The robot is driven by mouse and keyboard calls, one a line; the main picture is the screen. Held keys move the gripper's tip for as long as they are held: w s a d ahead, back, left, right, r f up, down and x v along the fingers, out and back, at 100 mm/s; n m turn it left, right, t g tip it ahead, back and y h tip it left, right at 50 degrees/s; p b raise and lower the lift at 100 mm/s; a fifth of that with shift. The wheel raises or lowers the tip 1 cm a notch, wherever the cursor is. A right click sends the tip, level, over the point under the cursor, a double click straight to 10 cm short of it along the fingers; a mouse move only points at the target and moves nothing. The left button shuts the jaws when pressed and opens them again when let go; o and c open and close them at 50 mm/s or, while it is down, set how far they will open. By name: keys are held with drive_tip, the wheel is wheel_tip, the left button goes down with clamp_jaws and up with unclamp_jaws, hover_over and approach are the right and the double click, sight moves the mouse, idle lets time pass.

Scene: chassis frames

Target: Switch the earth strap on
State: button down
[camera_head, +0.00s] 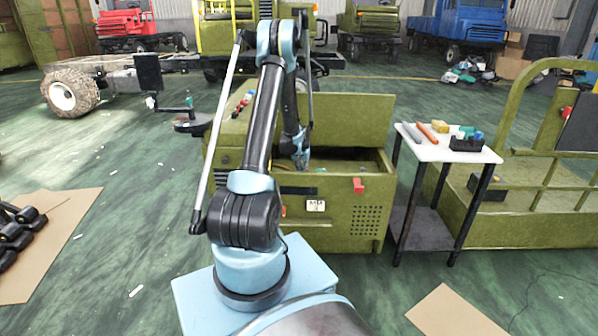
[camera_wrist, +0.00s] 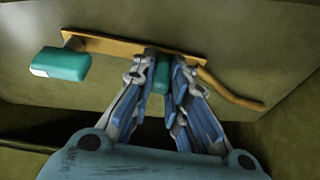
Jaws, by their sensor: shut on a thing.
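My gripper (camera_wrist: 162,62) is shut on a small teal block (camera_wrist: 162,76) between its fingers; the fingers hide part of it. The block sits against a flat tan bar (camera_wrist: 112,44) on the olive inner wall. A larger teal block (camera_wrist: 62,63) with a pale edge is at the bar's left end, apart from my fingers. A brown bent strap or rod (camera_wrist: 232,92) runs down to the right from the bar; I cannot tell how it is joined. In the head view, my gripper (camera_head: 301,160) reaches down into the open olive chassis box (camera_head: 368,218).
The raised olive lid or panel (camera_head: 352,118) stands behind my arm. A red tab (camera_head: 358,186) is on the box front. A white-topped side table (camera_head: 440,150) with tools and a black tray (camera_head: 467,145) stands close on the right. Cardboard (camera_head: 455,312) lies on the floor.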

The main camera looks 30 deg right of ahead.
drive_tip(key=shift+w+a, duration=0.1)
drive_tip(key=c, duration=1.6)
unclamp_jaws()
drive_tip(key=shift+o, duration=0.2)
drive_tip(key=shift+r, duration=0.1)
drive_tip(key=v, duration=1.1)
drive_tip(key=shift+r, duration=0.4)
